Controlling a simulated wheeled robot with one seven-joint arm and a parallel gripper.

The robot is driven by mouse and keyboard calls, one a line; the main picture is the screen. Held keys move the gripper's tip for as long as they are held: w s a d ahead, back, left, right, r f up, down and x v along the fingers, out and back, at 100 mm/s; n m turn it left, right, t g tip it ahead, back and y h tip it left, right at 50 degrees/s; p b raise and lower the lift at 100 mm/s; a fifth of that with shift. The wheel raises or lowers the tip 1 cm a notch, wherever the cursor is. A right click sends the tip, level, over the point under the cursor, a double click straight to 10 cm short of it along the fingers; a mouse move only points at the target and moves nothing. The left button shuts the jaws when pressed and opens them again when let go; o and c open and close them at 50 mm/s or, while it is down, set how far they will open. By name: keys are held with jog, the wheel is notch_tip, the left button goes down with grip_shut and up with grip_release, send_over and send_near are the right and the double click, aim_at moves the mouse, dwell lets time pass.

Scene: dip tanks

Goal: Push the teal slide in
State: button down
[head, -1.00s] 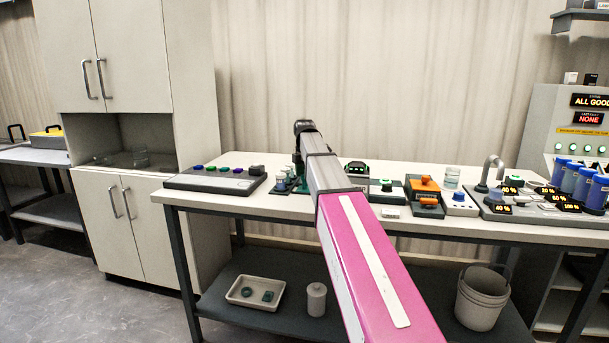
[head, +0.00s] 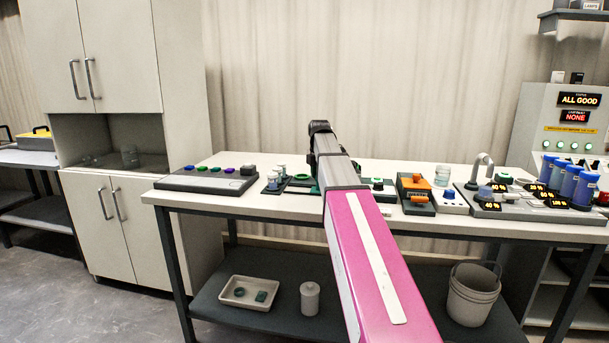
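My arm reaches out over the white bench (head: 450,232), and its dark far end (head: 320,127) stands above the bench's back half. My gripper is not clearly shown; a dark part hangs down behind the arm, and its fingers cannot be made out. A dark station with green-teal parts (head: 300,181) lies on the bench just left of the arm and partly behind it. I cannot tell for sure which part is the teal slide; it may be hidden by the arm.
A grey panel with coloured knobs (head: 208,180) lies at the bench's left. Small bottles (head: 275,180) stand beside it. Right of the arm are a green-knobbed box (head: 378,190), an orange block (head: 415,190), a glass jar (head: 442,175) and blue cylinders (head: 570,182). The display reads "ALL GOOD" (head: 580,99).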

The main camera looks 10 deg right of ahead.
jog(key=shift+s+d, duration=0.35)
jog(key=shift+d, duration=0.4)
jog(key=c, duration=0.8)
grip_release()
jog(key=shift+d, duration=0.1)
notch_tip(320, 180, up, 11)
jog(key=shift+f, duration=0.1)
